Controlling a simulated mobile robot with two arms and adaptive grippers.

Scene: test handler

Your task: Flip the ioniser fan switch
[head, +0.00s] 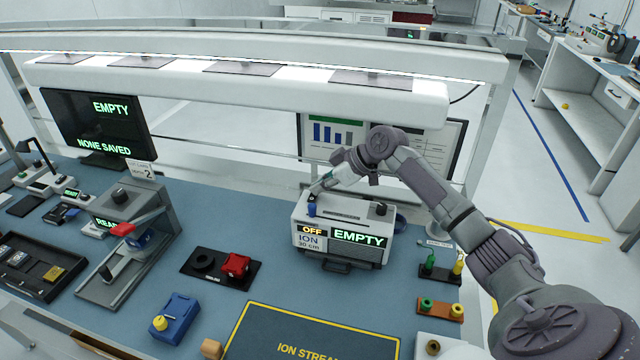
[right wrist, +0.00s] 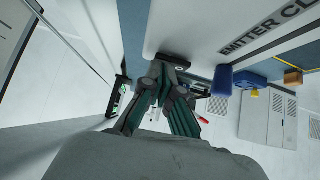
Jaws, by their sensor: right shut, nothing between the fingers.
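The ioniser fan (head: 345,214) is a white box on the blue bench, with a lit display reading OFF and EMPTY on its front. Its blue switch (head: 311,208) stands at the left of its top. My right gripper (head: 320,187) is shut and empty just above the top of the box, close to the switch. In the right wrist view the shut fingertips (right wrist: 172,62) are close to the white top (right wrist: 208,38), and the blue switch (right wrist: 222,80) stands apart to their right. Whether the fingertips touch the top, I cannot tell. My left gripper is not in view.
A dark knob (head: 378,209) sits at the right of the fan's top. A blue box (head: 175,317) with a yellow knob and a yellow-edged mat (head: 262,335) lie in front. A grey fixture (head: 125,240) stands left. A white lamp bar (head: 250,88) spans above.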

